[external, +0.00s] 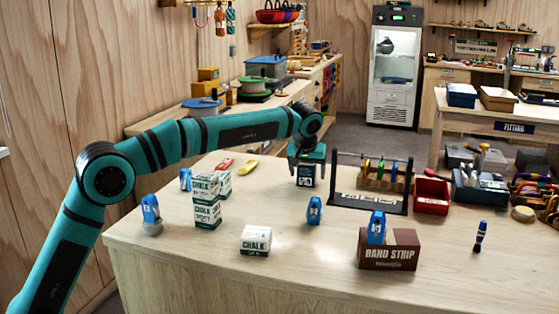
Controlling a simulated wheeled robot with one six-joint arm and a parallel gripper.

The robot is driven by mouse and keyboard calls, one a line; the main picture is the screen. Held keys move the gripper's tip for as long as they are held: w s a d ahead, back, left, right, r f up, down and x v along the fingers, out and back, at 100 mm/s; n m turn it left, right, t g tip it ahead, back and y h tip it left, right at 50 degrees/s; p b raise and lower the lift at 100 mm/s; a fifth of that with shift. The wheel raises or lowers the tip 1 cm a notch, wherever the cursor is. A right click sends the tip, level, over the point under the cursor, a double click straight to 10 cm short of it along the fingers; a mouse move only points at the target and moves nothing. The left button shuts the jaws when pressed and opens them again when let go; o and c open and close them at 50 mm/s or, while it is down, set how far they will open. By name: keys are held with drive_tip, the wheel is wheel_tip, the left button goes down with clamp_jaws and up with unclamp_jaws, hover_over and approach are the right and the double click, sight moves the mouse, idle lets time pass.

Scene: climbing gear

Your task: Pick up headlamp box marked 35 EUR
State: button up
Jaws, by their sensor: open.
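My gripper (306,163) points down at the back middle of the table, its jaws open. A small dark box (306,177) with a pale printed label stands directly below or between the fingertips; I cannot tell whether they touch it. Its label is too small to read surely, so I cannot confirm 35 EUR. Several blue items with pale marks stand elsewhere: at the back left (186,179), on a grey round base at the left (151,208), in the middle (314,210), and at the band strip box (377,227). Their marks are unreadable too.
White-green chalk boxes (207,214) are stacked at left, and another chalk box (255,241) stands in front. A black rack (368,204) stands close right of my gripper. A red bin (431,195) and brown BAND STRIP box (388,258) are further right. The front middle is mostly clear.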

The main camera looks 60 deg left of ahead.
drive_tip(key=shift+c, duration=0.5)
drive_tip(key=c, duration=1)
drive_tip(key=shift+r, duration=0.1)
